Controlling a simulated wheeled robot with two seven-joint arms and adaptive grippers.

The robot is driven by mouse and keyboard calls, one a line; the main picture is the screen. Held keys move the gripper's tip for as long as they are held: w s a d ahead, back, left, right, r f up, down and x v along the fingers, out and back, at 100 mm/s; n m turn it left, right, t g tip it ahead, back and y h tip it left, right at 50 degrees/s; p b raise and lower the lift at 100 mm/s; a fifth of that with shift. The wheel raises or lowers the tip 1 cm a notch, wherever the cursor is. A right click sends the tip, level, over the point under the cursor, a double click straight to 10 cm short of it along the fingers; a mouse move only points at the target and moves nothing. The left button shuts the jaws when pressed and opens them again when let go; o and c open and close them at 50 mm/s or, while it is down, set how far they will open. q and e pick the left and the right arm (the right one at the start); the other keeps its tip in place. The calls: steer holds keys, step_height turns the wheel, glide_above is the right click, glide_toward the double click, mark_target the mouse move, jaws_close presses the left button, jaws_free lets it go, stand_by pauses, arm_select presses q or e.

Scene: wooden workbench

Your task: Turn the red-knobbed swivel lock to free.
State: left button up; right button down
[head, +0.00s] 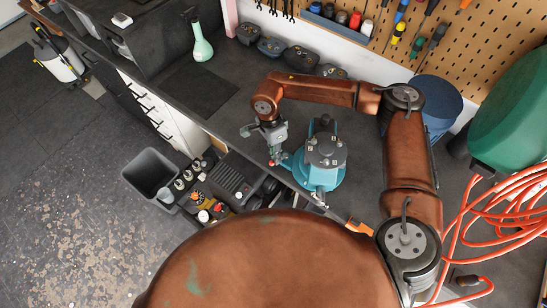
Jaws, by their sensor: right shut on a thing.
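A teal vise (325,158) stands on the workbench near the middle of the head view. Its swivel lock has a small red knob (271,163) low on the vise's left side. My right gripper (273,155) reaches down from above at the left of the vise and is shut on the red-knobbed swivel lock. The fingertips partly cover the lock, so its exact angle is hard to tell. My left gripper is not in view.
A dark mat (200,91) lies on the bench left of my right arm. A green-white bottle (201,44) and several battery packs (300,59) stand at the back. An orange hose (505,215) is coiled at right. A grey bin (150,175) stands below the bench.

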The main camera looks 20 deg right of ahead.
steer(key=n+b, duration=0.1)
steer(key=s+n+b, duration=0.1)
steer(key=n+b, duration=0.1)
steer(key=shift+f, duration=0.15)
steer(key=shift+s+d+n+h+b, duration=0.2)
steer(key=shift+s+n+h+b, duration=0.15)
steer(key=shift+n+b, duration=0.45)
steer(key=shift+r, duration=0.2)
steer(key=c, duration=2.1)
jaws_free()
steer(key=shift+t, duration=0.3)
step_height(320, 180, up, 12)
steer(key=w+a, duration=0.1)
steer(key=w, duration=0.1)
steer(key=shift+a+f, duration=0.15)
steer(key=shift+a, duration=0.1)
